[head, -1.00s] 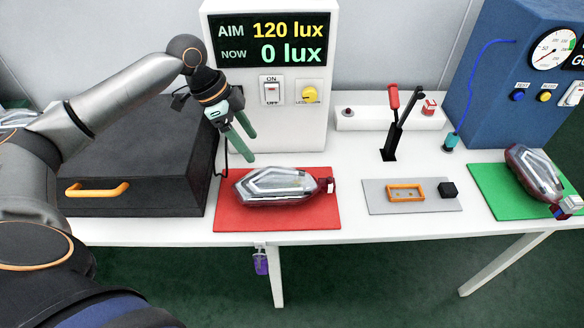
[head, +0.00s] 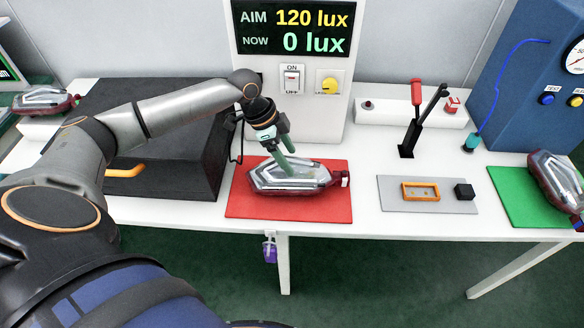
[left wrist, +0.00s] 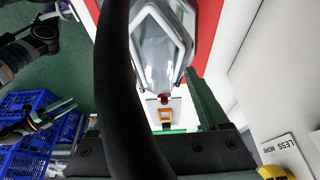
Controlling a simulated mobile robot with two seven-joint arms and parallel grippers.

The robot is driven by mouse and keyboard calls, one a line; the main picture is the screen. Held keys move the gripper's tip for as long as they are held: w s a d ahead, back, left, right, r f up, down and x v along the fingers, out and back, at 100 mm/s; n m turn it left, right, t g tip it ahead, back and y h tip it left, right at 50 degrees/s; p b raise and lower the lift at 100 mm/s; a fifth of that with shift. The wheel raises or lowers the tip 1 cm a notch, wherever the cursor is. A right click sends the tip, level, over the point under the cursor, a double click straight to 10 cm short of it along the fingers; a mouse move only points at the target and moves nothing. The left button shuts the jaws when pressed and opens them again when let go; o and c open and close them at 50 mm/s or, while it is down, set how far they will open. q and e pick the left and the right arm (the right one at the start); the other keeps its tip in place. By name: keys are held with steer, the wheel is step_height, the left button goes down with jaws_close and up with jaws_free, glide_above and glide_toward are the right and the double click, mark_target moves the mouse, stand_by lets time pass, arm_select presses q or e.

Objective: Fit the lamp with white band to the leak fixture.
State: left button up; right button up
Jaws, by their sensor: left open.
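A tail lamp (head: 265,180) with a clear lens and dark red housing lies on the red mat (head: 300,208), a white piece at its right end. It also shows in the left wrist view (left wrist: 165,40). My left gripper (head: 289,165) is open, fingers pointing down over this lamp; I cannot tell whether they touch it. A second lamp (head: 556,185) lies on the green mat (head: 515,200), cut by the right edge.
A black box (head: 150,130) with an orange handle stands left of the red mat. The light meter (head: 290,115) stands behind it. A blue gauge cabinet (head: 525,90) with a hose stands at right. A third lamp (head: 45,101) lies far left. White table lies bare between mat and plate.

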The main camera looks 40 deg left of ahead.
arm_select(q)
steer(key=shift+w+d+f, duration=0.1)
steer(key=shift+d+f, duration=0.1)
steer(key=shift+f, duration=0.35)
jaws_close()
stand_by(1.0)
